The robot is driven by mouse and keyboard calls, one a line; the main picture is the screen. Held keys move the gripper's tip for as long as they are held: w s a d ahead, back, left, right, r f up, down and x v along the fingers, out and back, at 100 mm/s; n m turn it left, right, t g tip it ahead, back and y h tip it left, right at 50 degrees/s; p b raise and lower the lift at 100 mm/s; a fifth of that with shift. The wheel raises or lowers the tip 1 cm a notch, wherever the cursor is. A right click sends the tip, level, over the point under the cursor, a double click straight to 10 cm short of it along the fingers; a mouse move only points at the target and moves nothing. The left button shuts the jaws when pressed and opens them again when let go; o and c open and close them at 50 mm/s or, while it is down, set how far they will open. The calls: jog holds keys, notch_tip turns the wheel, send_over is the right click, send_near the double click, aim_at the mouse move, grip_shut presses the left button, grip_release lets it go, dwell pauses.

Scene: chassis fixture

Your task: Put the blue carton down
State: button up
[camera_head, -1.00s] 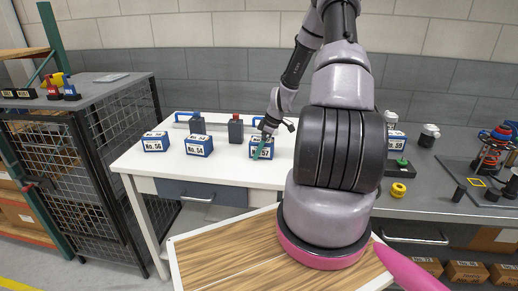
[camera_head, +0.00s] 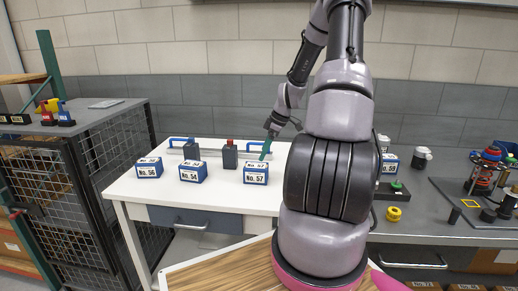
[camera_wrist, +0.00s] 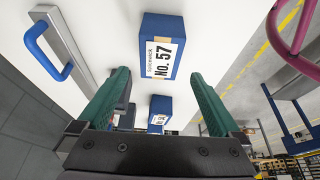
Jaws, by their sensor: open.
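The blue carton No. 57 (camera_head: 256,174) stands upright on the white table (camera_head: 226,200), with a white label on its front. It also shows in the wrist view (camera_wrist: 148,46), beyond my fingertips. My gripper (camera_head: 266,150) is just above the carton in the head view. In the wrist view its two green fingers (camera_wrist: 157,78) are apart with nothing held between them. The carton appears clear of the fingers.
Blue cartons No. 54 (camera_head: 193,172) and No. 56 (camera_head: 149,167) stand to the left. Two dark grey blocks (camera_head: 229,157) (camera_head: 191,151) and blue-handled bars stand behind. A grey bench (camera_head: 430,225) with parts is at right. The table's front is clear.

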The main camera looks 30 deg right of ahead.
jog(key=s+a+r+m+h, duration=0.1)
jog(key=s+a+r+m, duration=0.15)
jog(key=r, duration=0.45)
jog(key=s+a+r+m+t+h, duration=0.1)
jog(key=s+a+r+m, duration=0.1)
jog(key=a+r, duration=0.3)
jog(key=s+a+r+m+h, duration=0.1)
jog(key=s+a+r+m, duration=0.15)
jog(key=r, duration=0.55)
jog(key=s+a+r+m+t, duration=0.1)
jog(key=s+a+r+m, duration=0.1)
jog(key=s+r, duration=0.2)
jog(key=s+a+r+m+t, duration=0.1)
jog(key=s+a+r+m, duration=0.2)
jog(key=s, duration=0.4)
jog(key=s+a+r+m+t+y, duration=0.1)
jog(key=s+a+r+m, duration=0.2)
jog(key=s+r, duration=0.2)
jog(key=shift+s+a+r+t, duration=0.15)
jog(key=shift+s+t, duration=0.15)
jog(key=shift+s, duration=0.5)
